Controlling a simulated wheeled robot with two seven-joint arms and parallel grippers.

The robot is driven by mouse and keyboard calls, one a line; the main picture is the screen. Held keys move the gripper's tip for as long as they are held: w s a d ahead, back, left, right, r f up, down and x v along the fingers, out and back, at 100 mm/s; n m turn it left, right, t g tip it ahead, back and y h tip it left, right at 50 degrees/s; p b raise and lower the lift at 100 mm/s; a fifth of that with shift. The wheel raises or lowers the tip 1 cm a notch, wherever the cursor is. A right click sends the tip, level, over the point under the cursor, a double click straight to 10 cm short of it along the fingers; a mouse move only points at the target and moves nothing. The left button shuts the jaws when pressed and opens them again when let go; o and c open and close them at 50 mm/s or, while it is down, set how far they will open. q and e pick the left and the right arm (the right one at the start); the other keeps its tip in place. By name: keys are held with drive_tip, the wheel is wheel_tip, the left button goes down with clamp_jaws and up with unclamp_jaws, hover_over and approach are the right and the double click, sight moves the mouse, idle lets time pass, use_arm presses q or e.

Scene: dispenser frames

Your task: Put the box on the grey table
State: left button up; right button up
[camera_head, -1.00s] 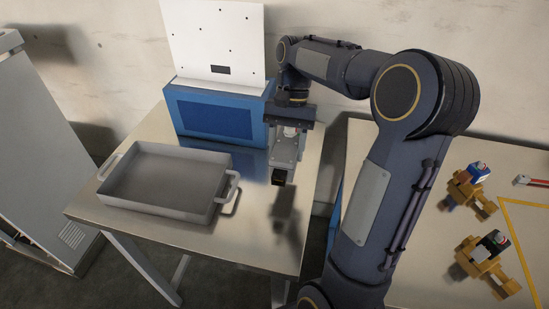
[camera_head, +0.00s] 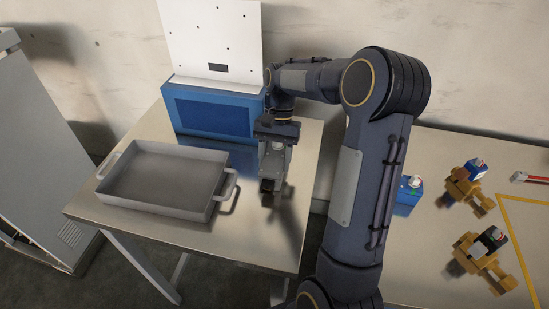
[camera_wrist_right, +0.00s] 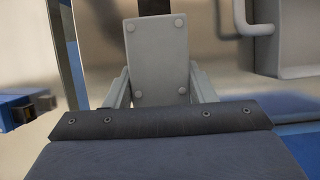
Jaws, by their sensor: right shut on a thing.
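My right gripper (camera_head: 269,180) points down over the right part of the grey table (camera_head: 160,228). It is shut on a small dark box (camera_head: 267,187), mostly hidden by the fingers. The box also shows as a black piece at the top of the right wrist view (camera_wrist_right: 153,6). It is low over the tabletop, right of the tray; I cannot tell whether it touches. My left gripper is not in view.
A grey tray (camera_head: 158,207) with handles stands on the left of the table. A blue dispenser (camera_head: 212,112) with a white back panel stands behind it. Another table (camera_head: 425,255) at right holds brown holders (camera_head: 467,188) and a blue piece (camera_head: 407,197).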

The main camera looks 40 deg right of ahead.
drive_tip(key=o, duration=1.2)
drive_tip(key=shift+f, duration=0.1)
drive_tip(key=v, duration=1.2)
drive_tip(key=shift+p, duration=0.4)
drive_tip(key=shift+s+a+r, duration=0.15)
drive_tip(key=shift+s+r, duration=0.1)
drive_tip(key=shift+r, duration=0.1)
drive_tip(key=s+a+r+n+t, duration=0.2)
drive_tip(key=s+a+n+t, duration=0.3)
drive_tip(key=s+a, duration=0.5)
drive_tip(key=s+a+f+n+t, duration=0.3)
drive_tip(key=s+a+f, duration=0.4)
drive_tip(key=s, duration=0.3)
drive_tip(key=shift+f+n+t, duration=0.2)
drive_tip(key=shift+n+t, duration=0.1)
